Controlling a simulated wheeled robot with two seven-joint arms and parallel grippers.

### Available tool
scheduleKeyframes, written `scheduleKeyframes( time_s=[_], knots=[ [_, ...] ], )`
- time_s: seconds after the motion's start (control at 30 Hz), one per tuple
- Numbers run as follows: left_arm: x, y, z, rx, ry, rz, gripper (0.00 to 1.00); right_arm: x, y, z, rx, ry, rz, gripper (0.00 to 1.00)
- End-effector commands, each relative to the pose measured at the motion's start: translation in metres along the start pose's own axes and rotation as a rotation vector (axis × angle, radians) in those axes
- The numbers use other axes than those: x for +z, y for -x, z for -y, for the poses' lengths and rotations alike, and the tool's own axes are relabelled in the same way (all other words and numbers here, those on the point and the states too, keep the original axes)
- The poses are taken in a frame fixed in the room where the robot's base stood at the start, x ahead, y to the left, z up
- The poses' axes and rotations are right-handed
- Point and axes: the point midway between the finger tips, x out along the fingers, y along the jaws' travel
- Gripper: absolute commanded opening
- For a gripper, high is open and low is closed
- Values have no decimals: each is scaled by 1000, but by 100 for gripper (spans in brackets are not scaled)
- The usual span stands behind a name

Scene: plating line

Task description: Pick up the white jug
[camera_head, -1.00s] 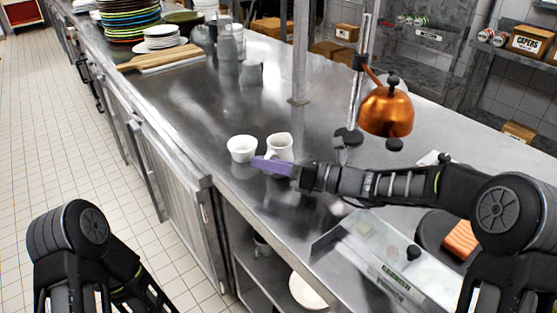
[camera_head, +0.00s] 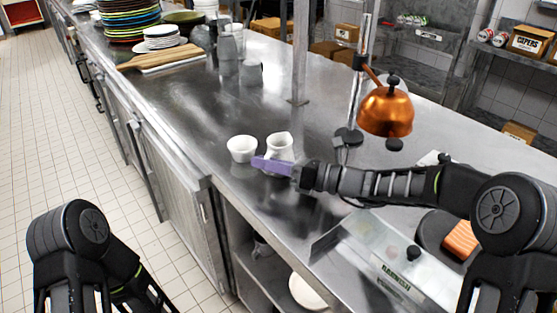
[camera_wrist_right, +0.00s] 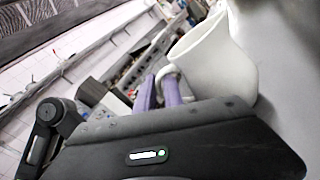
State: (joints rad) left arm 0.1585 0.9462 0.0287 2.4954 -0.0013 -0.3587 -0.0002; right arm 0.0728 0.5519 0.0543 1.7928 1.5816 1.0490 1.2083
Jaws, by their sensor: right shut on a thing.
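The white jug (camera_head: 280,146) stands upright on the steel counter (camera_head: 215,120), beside a white bowl-like cup (camera_head: 241,148) on its left. My right gripper (camera_head: 262,164), with purple fingers, reaches in from the right at the jug's near side. In the right wrist view the purple fingers (camera_wrist_right: 162,92) are shut on the handle of the jug (camera_wrist_right: 212,62). I cannot see a gap between the jug's base and the counter. My left arm shows at the lower left, but its gripper is out of view.
A copper heat lamp (camera_head: 386,111) hangs right of the jug. A clear-lidded container (camera_head: 375,262) lies near the front right. Grey vessels (camera_head: 250,72), a wooden board (camera_head: 160,58) and stacked plates (camera_head: 130,18) stand farther back.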

Motion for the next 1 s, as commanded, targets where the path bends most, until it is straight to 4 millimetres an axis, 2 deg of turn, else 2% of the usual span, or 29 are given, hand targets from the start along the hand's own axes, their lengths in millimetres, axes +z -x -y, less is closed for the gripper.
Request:
scheduleKeyframes(
  time_s=[0.67, 1.0],
  knots=[
    [0, 0, 0, 0, 0, 0, 36, 4, 0, -2, 2, 4, 2, 0],
    [0, 0, 0, 0, 0, 0, 36, 19, 0, -10, 1, 4, 2, 0]
  ],
)
